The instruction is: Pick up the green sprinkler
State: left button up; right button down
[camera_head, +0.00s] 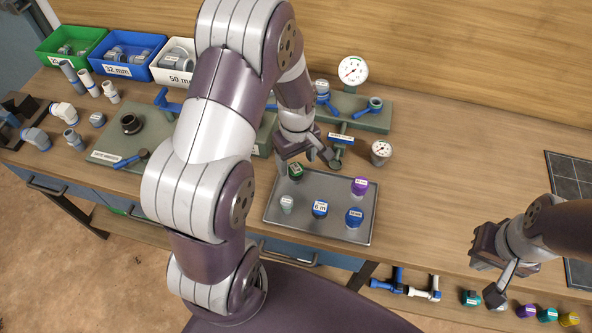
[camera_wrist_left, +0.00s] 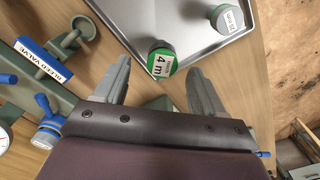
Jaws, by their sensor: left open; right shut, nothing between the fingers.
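The green sprinkler (camera_head: 295,172) stands at the back left of a grey metal tray (camera_head: 320,233). In the left wrist view the green sprinkler (camera_wrist_left: 162,62) shows a white "4 m" label and lies in the gap between my fingertips. My left gripper (camera_head: 308,160) is open, just above and behind the sprinkler, with a finger on either side in the wrist view. I cannot tell whether they touch it. My right gripper (camera_head: 494,279) is shut and empty, at the table's right front edge.
A manifold with a gauge (camera_head: 353,70) stands behind.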

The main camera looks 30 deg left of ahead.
aim_at(296, 168)
pick_arm(q)
jog(key=f, duration=0.3)
jog(key=f+p, duration=0.1)
jog(key=shift+s+f, duration=0.15)
jog(key=shift+s, duration=0.1)
jog(key=shift+w+f, duration=0.15)
jog(key=shift+f, duration=0.4)
jog(key=shift+r, duration=0.1)
jog(key=c, duration=1.2)
